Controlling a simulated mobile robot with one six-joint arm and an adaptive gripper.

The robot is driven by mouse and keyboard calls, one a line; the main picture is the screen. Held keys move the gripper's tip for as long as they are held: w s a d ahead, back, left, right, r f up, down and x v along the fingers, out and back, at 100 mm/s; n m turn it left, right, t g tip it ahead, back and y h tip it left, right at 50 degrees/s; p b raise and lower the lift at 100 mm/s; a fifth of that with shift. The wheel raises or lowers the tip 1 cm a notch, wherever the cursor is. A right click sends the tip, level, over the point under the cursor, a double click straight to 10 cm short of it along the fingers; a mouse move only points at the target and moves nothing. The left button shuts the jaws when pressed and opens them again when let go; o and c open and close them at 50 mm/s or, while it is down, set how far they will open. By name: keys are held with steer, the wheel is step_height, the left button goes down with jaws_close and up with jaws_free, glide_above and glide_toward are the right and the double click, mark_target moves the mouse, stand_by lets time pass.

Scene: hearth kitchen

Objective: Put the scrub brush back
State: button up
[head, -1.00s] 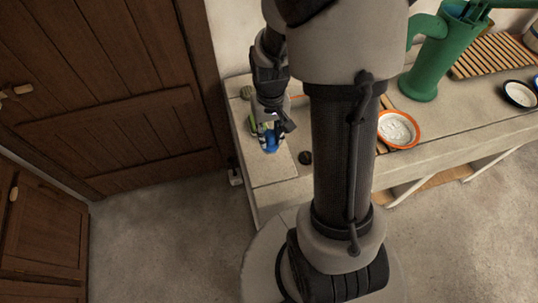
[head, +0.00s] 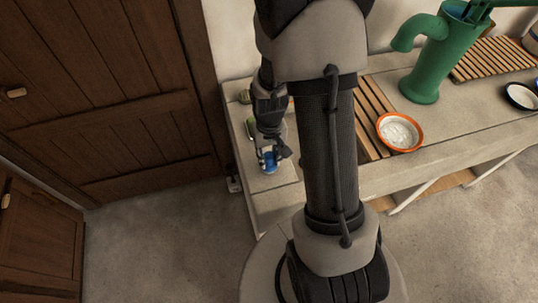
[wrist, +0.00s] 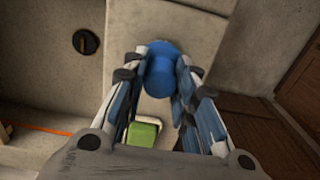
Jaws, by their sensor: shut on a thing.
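My gripper (head: 268,158) is low over the left end of the stone counter (head: 281,186). In the wrist view, my gripper (wrist: 165,78) has its blue-padded fingers closed around a rounded blue object (wrist: 162,74), also visible in the head view (head: 270,166). I cannot tell for sure whether this is the scrub brush; its underside is hidden, and so is whether it touches the counter. A green block (wrist: 144,134) lies nearby on the counter.
A dark round fitting (wrist: 86,42) lies beside the slab. An orange-rimmed bowl (head: 400,132), wooden slats (head: 371,112) and a green pump (head: 432,68) stand right. A wooden door (head: 110,90) is left.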

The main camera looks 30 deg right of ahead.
steer(key=shift+f, duration=0.25)
steer(key=o, duration=1)
steer(key=shift+r, duration=0.1)
steer(key=s+a+r+n+t+p, duration=0.1)
steer(key=a+r+p, duration=0.1)
steer(key=r, duration=1)
steer(key=s+a+r+t+p, duration=0.1)
steer(key=a+r+p, duration=0.2)
steer(key=r, duration=0.8)
steer(key=s+a+r+n+t, duration=0.2)
steer(key=s+a+r, duration=0.3)
steer(key=s+r, duration=0.4)
steer(key=shift+s+a+r+t, duration=0.25)
steer(key=shift+s+a+t, duration=0.1)
steer(key=shift+s, duration=0.9)
